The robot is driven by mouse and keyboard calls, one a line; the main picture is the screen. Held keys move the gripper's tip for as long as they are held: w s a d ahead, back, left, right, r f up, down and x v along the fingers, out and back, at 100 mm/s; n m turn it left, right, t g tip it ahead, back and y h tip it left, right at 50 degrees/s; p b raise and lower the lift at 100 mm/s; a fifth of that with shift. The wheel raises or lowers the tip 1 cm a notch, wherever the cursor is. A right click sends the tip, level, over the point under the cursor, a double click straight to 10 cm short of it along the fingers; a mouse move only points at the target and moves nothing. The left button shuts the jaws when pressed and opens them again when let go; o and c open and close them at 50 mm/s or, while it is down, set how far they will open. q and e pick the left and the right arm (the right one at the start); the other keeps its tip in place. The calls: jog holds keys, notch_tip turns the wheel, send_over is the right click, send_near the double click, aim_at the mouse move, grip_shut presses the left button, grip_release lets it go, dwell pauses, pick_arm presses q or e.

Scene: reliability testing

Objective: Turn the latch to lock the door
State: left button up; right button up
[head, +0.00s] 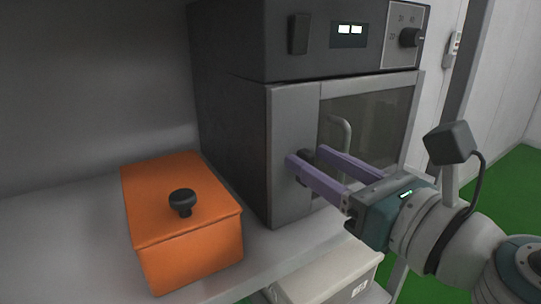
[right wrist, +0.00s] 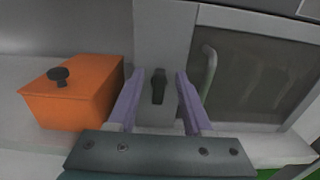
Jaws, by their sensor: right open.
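The grey machine's door (head: 366,116) is closed, with a dark window and a curved vertical handle (head: 341,137). A small black latch (right wrist: 158,86) sits on the grey panel left of the door; in the right wrist view it looks upright. In the head view the latch (head: 307,156) is largely hidden behind my fingers. My right gripper (head: 304,158) is open, its two purple fingers at either side of the latch. In the right wrist view the latch shows between the fingers (right wrist: 157,80), with a gap on both sides. My left gripper is not in view.
An orange box (head: 187,254) with a black knob stands on the shelf (head: 60,245) left of the machine. A pale box (head: 325,272) sits below the shelf. Green floor (head: 517,180) lies at right.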

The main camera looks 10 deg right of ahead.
grip_shut()
dwell(0.4)
